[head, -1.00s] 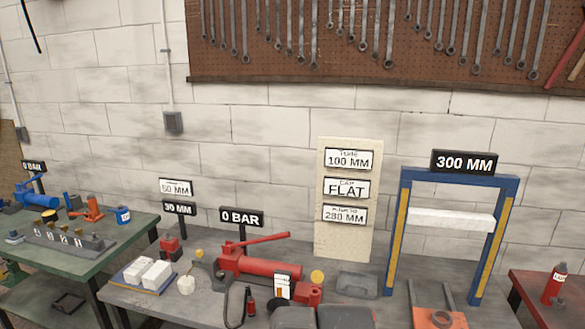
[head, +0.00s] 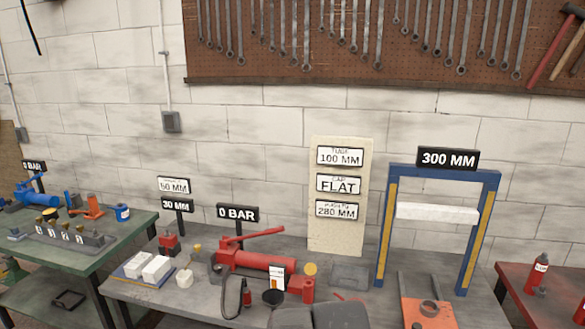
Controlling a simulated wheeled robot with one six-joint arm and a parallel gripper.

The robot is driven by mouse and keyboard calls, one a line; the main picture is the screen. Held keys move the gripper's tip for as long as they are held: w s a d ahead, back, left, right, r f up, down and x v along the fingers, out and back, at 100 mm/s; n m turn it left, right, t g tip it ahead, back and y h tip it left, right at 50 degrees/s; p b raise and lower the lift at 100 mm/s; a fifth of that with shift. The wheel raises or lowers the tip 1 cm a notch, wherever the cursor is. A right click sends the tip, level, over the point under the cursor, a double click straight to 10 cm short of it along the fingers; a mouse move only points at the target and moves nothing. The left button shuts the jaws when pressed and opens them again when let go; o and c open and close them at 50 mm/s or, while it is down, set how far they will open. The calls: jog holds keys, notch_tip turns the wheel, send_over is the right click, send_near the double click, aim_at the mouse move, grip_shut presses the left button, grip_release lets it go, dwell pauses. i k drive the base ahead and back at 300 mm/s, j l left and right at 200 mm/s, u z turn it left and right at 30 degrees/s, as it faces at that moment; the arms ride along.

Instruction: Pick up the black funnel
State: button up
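A small black round piece with a wide, dark top, which looks like the black funnel (head: 273,297), stands on the grey bench (head: 190,297) near its front edge. It is in front of the red hand pump, between a looped black hose and a short red cylinder. Its lower part is hard to make out. Dark grey parts at the bottom middle, just right of it, seem to be my own arm. My gripper's fingers do not show.
The red hand pump (head: 255,262) is behind the funnel, the black hose (head: 232,298) left, the red cylinder (head: 308,290) right. A blue press frame (head: 381,235) and orange plate (head: 420,311) stand further right. White blocks (head: 157,268) lie left.

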aim_at(272, 298)
jog(key=l+u, duration=0.1)
jog(key=l, duration=0.2)
jog(key=k+l+u, duration=0.1)
jog(key=l, duration=0.2)
jog(key=i+j, duration=0.6)
jog(key=i+j+z, duration=0.1)
jog(key=i+j, duration=0.45)
jog(key=j, duration=0.15)
